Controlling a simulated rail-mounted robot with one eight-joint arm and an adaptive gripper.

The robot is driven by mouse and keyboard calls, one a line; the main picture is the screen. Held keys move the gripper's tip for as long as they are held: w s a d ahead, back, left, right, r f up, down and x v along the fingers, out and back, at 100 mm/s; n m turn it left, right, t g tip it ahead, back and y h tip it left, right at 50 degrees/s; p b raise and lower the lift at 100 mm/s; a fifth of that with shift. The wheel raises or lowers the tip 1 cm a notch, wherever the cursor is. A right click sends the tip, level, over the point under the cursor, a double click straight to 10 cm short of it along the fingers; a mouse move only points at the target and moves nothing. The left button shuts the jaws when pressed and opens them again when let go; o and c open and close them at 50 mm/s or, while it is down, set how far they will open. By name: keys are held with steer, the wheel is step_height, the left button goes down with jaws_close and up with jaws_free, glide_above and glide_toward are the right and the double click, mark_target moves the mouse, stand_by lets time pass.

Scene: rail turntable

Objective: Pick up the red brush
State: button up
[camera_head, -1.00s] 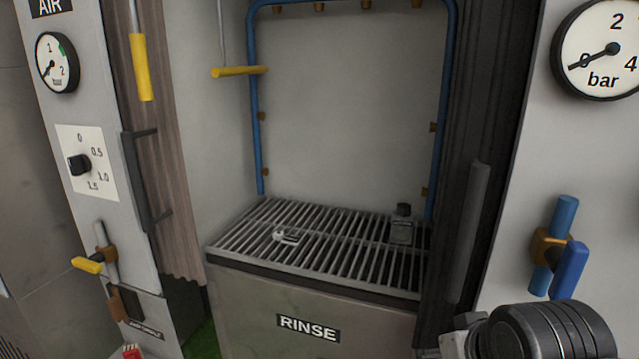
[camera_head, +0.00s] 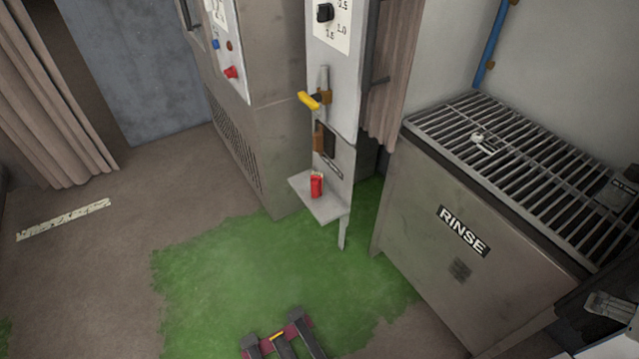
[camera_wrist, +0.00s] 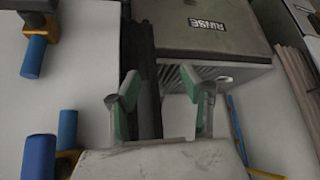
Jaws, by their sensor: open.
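A small red object (camera_head: 316,186), which looks like the red brush, stands upright on a narrow grey shelf (camera_head: 325,207). The shelf sticks out low on the panel left of the RINSE cabinet. Its details are too small to tell. My gripper (camera_wrist: 160,78) is open in the wrist view, with green-padded fingers apart and nothing held between them. It faces the RINSE cabinet (camera_wrist: 228,40), which appears upside down there. The red object is not in the wrist view, so my gripper is well away from it.
The RINSE cabinet (camera_head: 440,222) with a slatted top stands right of the shelf. A small metal item (camera_head: 486,142) lies on the slats. A yellow-handled valve (camera_head: 313,100) sticks out above the shelf. The green-stained floor (camera_head: 250,275) before the shelf is largely open.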

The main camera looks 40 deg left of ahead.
stand_by(0.5)
steer(key=o, duration=0.4)
steer(key=shift+a, duration=0.1)
